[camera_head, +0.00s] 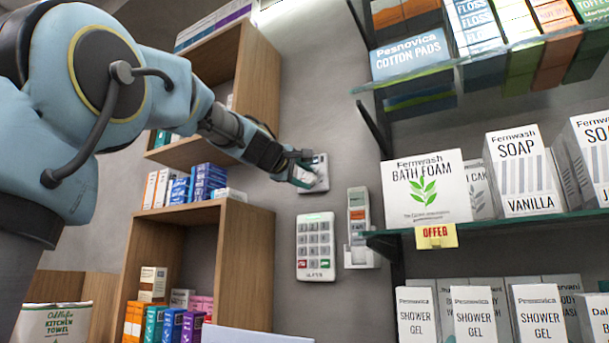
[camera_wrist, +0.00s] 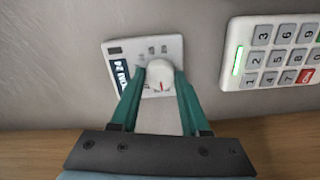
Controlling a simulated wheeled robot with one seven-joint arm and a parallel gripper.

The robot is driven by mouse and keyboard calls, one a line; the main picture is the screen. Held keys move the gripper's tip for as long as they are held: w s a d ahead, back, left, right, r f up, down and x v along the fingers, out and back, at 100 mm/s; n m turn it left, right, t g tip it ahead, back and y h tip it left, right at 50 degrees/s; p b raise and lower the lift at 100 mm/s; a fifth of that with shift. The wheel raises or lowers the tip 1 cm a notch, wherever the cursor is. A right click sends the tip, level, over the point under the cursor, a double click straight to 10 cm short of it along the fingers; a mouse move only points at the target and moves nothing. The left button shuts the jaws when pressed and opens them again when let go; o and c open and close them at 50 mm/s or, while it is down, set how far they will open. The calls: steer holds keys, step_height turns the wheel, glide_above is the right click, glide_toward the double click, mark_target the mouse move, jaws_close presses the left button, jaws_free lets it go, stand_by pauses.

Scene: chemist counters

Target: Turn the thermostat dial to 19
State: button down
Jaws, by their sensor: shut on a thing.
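The thermostat (camera_head: 320,163) is a small white plate on the grey wall, partly hidden behind my gripper (camera_head: 303,169) in the head view. In the wrist view the thermostat (camera_wrist: 118,52) shows a dark label with white lettering, partly covered by a finger, and small grey marks. Its round white dial (camera_wrist: 160,74) carries a red pointer mark and sits between the green fingertips. My gripper (camera_wrist: 160,80) is shut on the dial, one finger on each side. I cannot read the dial's setting.
A white keypad (camera_head: 316,247) is on the wall below the thermostat, with a narrow dispenser (camera_head: 360,229) to its right. A wooden shelf unit (camera_head: 248,262) with boxes stands left. Glass shelves (camera_head: 500,233) with cartons project at right.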

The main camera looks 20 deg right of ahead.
steer(key=shift+n, duration=1.1)
steer(key=shift+c, duration=2)
jaws_free()
